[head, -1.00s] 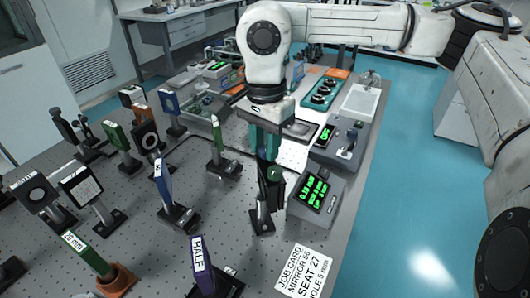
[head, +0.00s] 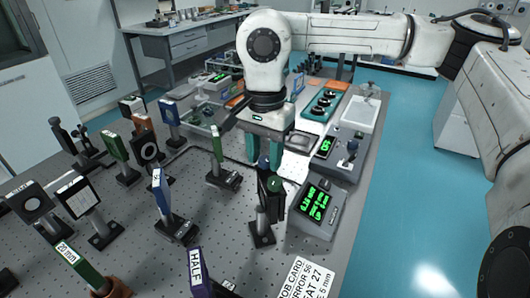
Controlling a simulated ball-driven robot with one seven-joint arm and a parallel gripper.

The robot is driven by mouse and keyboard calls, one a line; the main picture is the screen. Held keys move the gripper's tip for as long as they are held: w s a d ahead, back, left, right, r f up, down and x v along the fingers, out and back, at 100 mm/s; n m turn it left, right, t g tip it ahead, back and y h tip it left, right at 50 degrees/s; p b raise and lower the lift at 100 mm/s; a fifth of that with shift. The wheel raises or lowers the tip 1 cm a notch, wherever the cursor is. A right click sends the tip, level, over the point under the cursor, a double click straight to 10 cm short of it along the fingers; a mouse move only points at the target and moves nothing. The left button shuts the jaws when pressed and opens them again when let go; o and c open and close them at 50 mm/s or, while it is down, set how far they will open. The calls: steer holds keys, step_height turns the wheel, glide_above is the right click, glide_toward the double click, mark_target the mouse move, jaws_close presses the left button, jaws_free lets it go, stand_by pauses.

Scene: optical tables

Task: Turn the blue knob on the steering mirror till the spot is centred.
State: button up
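The steering mirror (head: 264,205) stands on a dark post near the right edge of the optical table. It carries a green knob (head: 275,184) on its upper front and a blue knob (head: 263,161) at its top. My gripper (head: 263,157) points down just behind the mirror's top. Its two teal fingers stand apart, one to each side of the blue knob as seen from here. I cannot tell whether they touch it. A grey box with a lit green readout (head: 318,202) stands right of the mirror; its digits are too small to read. The spot cannot be made out.
A post with a green plate (head: 217,146) and one with a blue plate (head: 161,192) stand left of the mirror. Another control box (head: 338,152) is behind the readout. Blue floor lies right of the table.

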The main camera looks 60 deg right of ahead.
mark_target(266, 158)
steer(key=shift+o, duration=1.2)
step_height(266, 158, up, 11)
steer(key=shift+s+f, duration=0.1)
steer(key=shift+f, duration=0.1)
